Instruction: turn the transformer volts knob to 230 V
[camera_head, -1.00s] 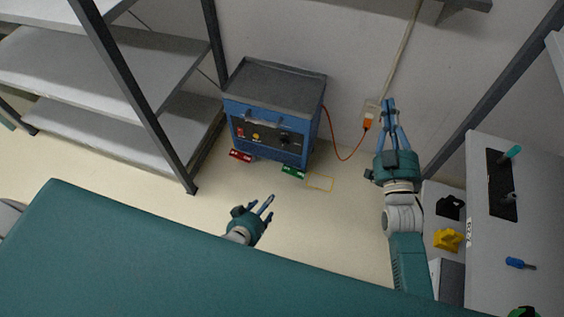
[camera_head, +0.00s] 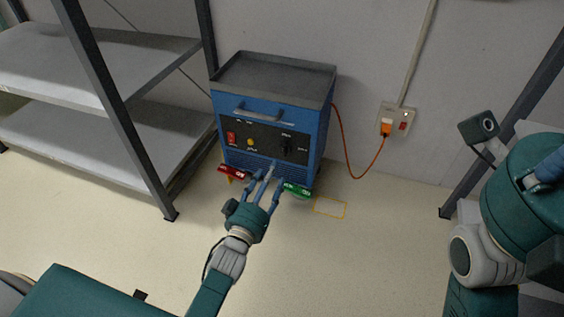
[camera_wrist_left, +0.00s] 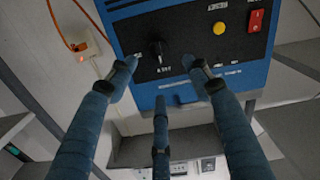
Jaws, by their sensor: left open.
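The blue transformer (camera_head: 270,110) stands on the floor against the wall. Its black volts knob (camera_head: 286,146) is on the right of the dark front panel; the setting it points at is too small to read. My left gripper (camera_head: 265,177) is open and empty, low in front of the panel, below the knob. In the left wrist view the panel appears upside down, and the knob (camera_wrist_left: 157,48) shows between and beyond the spread fingers, apparently untouched. My right gripper (camera_head: 545,175) is at the right edge, its fingers mostly cut off.
A red switch (camera_head: 231,137) and a yellow button (camera_head: 250,142) share the panel. An orange cord (camera_head: 352,170) runs to a wall socket (camera_head: 396,120). Shelving (camera_head: 110,130) stands left; the floor in front is clear.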

